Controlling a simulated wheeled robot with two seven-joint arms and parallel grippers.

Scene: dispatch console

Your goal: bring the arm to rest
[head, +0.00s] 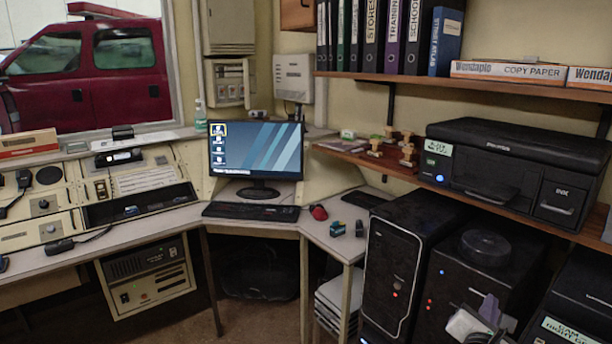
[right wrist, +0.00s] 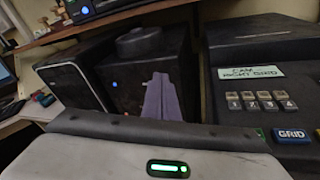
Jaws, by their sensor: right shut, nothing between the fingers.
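My right gripper (head: 488,306) shows at the bottom right of the head view, in front of the black computer towers. Its fingers are purple-grey and shut together, with nothing between them. In the right wrist view the closed fingers (right wrist: 161,98) point toward the front of a black tower (right wrist: 135,75). Whether they touch the tower cannot be told. The pale wrist body with a green light fills the bottom of that view. My left gripper is in neither view.
Two black towers (head: 391,263) stand close by the gripper. A black keypad device (right wrist: 262,85) with a label and a blue button is at the right. A shelf with a printer (head: 510,170) overhangs behind. The desk (head: 335,240) holds a monitor (head: 256,150), keyboard and red mouse.

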